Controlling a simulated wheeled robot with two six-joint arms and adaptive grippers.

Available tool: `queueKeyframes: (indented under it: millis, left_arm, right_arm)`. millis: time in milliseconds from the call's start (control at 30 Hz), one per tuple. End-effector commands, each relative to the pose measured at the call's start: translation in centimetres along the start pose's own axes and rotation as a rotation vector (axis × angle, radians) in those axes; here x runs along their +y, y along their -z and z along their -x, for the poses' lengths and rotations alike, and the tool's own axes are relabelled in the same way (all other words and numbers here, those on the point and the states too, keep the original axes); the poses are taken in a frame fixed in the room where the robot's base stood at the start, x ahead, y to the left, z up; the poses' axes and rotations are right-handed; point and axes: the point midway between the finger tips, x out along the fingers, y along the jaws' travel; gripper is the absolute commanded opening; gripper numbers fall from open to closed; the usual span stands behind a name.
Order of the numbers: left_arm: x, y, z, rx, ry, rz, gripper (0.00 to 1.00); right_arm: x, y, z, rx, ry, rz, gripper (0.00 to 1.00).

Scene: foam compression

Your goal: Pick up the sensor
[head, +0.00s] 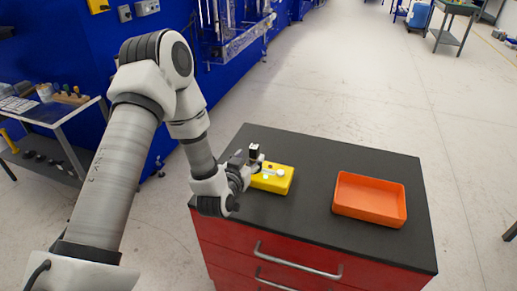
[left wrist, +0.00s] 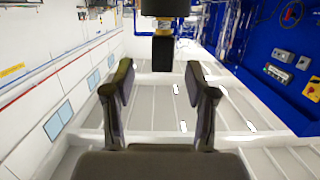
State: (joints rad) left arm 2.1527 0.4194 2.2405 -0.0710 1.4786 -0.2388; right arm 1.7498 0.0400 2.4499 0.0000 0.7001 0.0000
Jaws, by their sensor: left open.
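My left gripper (head: 250,168) is at the left part of the dark tabletop, close to a yellow block (head: 273,183). Small pale round pieces (head: 280,172) show on the block's top. A small black-and-white piece (head: 254,151) shows at the gripper; I cannot tell whether it is part of the gripper. I cannot tell for sure which piece is the sensor. In the left wrist view the two fingers (left wrist: 160,88) stand apart with nothing between them. A dark cylinder with a brass-coloured collar and black block (left wrist: 162,52) hangs at the top of that view. My right gripper is not in view.
An orange tray (head: 347,215) sits on the right of the black-topped red cabinet (head: 300,220). The tabletop between block and tray is clear. A workbench (head: 50,115) with tools stands at the left by the blue wall.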

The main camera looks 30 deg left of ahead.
Motion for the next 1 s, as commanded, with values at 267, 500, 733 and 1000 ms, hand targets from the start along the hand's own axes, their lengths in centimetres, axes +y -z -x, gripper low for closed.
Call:
queueKeyframes:
  millis: [267, 500, 733, 1000]
  left_arm:
    - [-0.1, 1.0, -4.4, 0.0, 0.0, -0.003, 0.56]
    - [0.0, 0.5, -5.8, -0.002, -0.001, -0.001, 0.56]
    - [-0.1, 0.5, -5.8, -0.002, -0.001, 0.0, 0.03]
    - [-0.1, 0.5, -5.8, -0.003, -0.001, 0.0, 0.0]
  right_arm:
    - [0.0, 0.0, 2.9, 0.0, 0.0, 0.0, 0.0]
    - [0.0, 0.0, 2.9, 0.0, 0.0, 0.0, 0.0]
    - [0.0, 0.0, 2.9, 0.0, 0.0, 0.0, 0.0]
    - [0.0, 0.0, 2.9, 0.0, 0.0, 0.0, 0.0]
